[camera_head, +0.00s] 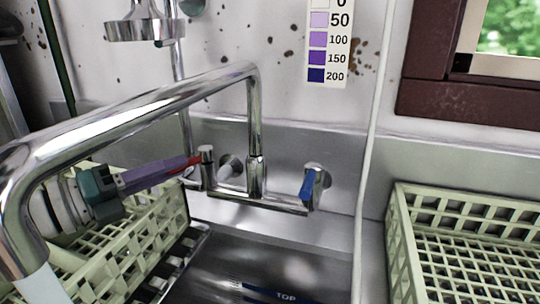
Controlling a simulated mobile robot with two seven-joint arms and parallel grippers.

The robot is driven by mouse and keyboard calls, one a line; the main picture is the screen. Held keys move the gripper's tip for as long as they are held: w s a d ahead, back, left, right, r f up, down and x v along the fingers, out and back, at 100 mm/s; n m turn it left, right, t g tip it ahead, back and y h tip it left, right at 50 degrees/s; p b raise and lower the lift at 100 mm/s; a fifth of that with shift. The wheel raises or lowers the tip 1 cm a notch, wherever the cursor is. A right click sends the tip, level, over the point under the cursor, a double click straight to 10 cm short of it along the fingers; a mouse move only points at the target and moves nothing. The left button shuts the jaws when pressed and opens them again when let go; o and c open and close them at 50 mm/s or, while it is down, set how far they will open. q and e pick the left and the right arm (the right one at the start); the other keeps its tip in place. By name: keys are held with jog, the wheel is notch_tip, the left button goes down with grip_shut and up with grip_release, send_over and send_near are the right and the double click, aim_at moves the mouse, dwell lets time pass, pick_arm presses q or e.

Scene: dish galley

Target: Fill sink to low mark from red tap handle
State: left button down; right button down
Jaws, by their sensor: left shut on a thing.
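The chrome tap (255,178) stands on the sink's back wall, with a blue handle (308,186) at its right. The red tap handle (191,161) is at its left. My left gripper (183,164) reaches in from the left behind the curved spout, its purple fingers shut on the red handle and partly covering it. The steel sink (240,262) lies below, with a blue line marked "TOP" (284,297) at the bottom edge of the view. No low mark shows, and I cannot tell whether water runs. My right gripper is out of view.
A pale green dish rack (160,217) stands left of the sink under my arm, and another (400,232) stands at the right. The large spout (130,113) arches across the left side. A spray head (142,28) hangs above. A white cord (370,130) runs down the wall.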

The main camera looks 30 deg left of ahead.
pick_arm(q)
jog(key=shift+s+d+r+n+y+p, duration=0.1)
jog(key=shift+d+r+n+y+p, duration=0.1)
jog(key=shift+n+y+p, duration=0.3)
jog(key=shift+d+f+t, duration=0.1)
jog(key=shift+f+t, duration=0.05)
jog(key=shift+t, duration=0.15)
jog(key=c, duration=0.8)
grip_release()
jog(key=shift+c, duration=0.2)
jog(key=v, duration=1)
jog(key=shift+d, duration=0.1)
